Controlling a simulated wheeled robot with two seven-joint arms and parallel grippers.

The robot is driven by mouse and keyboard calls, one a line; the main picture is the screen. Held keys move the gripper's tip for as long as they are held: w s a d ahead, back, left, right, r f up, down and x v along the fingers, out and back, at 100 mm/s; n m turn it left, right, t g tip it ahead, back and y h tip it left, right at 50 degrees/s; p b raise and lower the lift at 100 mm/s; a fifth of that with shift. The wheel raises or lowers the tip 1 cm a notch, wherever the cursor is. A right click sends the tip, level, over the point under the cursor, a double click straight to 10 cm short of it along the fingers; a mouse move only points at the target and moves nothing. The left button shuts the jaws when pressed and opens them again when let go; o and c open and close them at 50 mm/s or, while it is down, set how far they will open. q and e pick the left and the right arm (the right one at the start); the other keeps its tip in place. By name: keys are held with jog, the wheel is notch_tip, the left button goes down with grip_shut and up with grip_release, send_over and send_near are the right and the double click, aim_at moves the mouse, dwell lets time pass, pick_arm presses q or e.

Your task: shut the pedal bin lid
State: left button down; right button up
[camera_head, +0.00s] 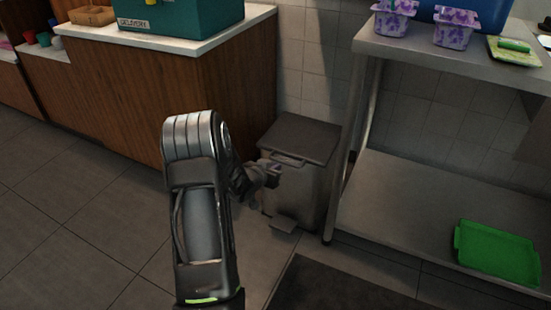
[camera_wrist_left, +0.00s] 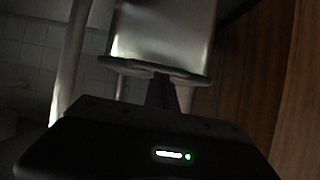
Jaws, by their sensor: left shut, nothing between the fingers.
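The pedal bin (camera_head: 297,192) stands on the floor between the wooden counter and the steel table. Its dark lid (camera_head: 302,138) lies flat across the top and looks shut. The pedal (camera_head: 284,224) sticks out at the foot. My left gripper (camera_head: 273,174) is shut and empty, at the front of the bin just below the lid's front edge. Whether it touches the bin I cannot tell. In the left wrist view, the shut fingers (camera_wrist_left: 164,84) reach up to a dark rim below a grey metal face, which is dim. My right gripper is out of view.
The wooden counter (camera_head: 180,90) stands close on the left with a green delivery box (camera_head: 180,18) on it. The steel table (camera_head: 440,55) is close on the right, with a green tray (camera_head: 497,252) on its lower shelf. A dark mat (camera_head: 340,288) lies in front.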

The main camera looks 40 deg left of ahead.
pick_arm(q)
jog(key=s, duration=0.1)
jog(key=s+f, duration=0.1)
jog(key=s, duration=0.1)
jog(key=s+d+f, duration=0.1)
jog(key=shift+s+d+p, duration=0.1)
jog(key=shift+s+p, duration=0.05)
jog(key=shift+p, duration=0.15)
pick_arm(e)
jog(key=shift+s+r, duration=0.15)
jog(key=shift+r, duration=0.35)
pick_arm(q)
jog(key=shift+f, duration=0.1)
